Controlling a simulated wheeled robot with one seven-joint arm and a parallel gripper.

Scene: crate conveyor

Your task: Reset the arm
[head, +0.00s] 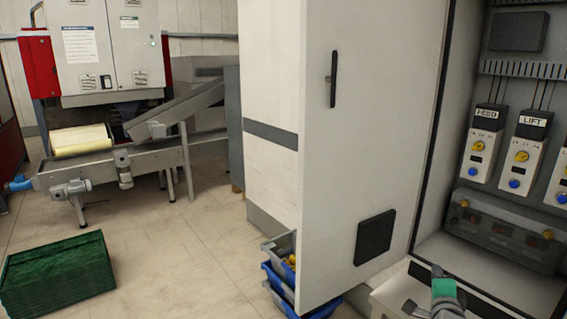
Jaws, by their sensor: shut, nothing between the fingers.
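My gripper (411,307) shows only in part at the bottom edge of the head view, right of centre. It appears as a small grey piece, next to a grey part of my arm with a green patch. It is shut and empty. It shows in front of the lower part of an open control cabinet (470,243). Most of my arm is out of the picture.
The cabinet's white door (372,140) stands open at centre. Blue bins (273,270) are on the floor beside it, partly hidden. A green crate stack (58,275) stands at lower left. A conveyor (95,166) is behind at left. The floor between is clear.

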